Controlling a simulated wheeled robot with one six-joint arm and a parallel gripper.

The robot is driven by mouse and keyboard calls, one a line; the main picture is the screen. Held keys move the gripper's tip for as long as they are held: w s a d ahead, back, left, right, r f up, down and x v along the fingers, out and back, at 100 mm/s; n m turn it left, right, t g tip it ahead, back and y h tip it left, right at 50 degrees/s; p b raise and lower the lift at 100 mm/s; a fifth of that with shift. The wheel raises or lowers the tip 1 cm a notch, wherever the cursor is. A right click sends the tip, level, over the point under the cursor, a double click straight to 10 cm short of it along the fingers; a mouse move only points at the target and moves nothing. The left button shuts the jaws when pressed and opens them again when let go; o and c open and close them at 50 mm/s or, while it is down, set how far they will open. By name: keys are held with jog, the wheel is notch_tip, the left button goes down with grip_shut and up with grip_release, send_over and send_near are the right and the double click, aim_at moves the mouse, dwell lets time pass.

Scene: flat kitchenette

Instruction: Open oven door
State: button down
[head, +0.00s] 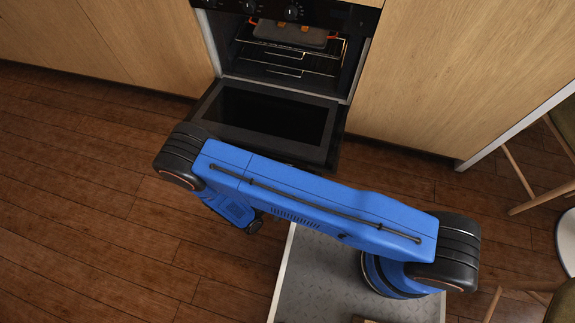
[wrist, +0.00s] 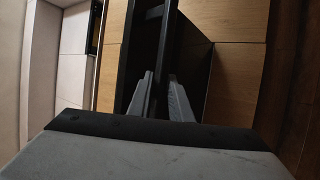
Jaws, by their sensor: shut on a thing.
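The oven (head: 285,40) is built into the wooden cabinets at the top of the head view. Its black oven door (head: 265,118) with a dark glass pane is swung down and out, so the cavity shows. My blue arm crosses in front of the door's outer edge and hides the handle and my fingers in the head view. In the wrist view my gripper (wrist: 161,85) has its two grey fingers on either side of a dark bar, shut on what looks like the oven door handle. The fingers' exact contact is too dark to see.
Inside the oven are wire racks (head: 287,68) and a dark dish (head: 291,33) with orange handles. Oven knobs (head: 293,11) sit above. Wooden cabinet fronts (head: 455,70) flank it. Open wooden floor (head: 90,180) lies left; chair legs (head: 520,175) stand at the right.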

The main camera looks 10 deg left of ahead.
jog(key=c, duration=1.7)
grip_release()
jog(key=v, duration=1.7)
jog(key=shift+s+a+f, duration=0.1)
jog(key=shift+a+f, duration=0.05)
jog(key=shift+f, duration=0.05)
jog(key=shift+s, duration=0.1)
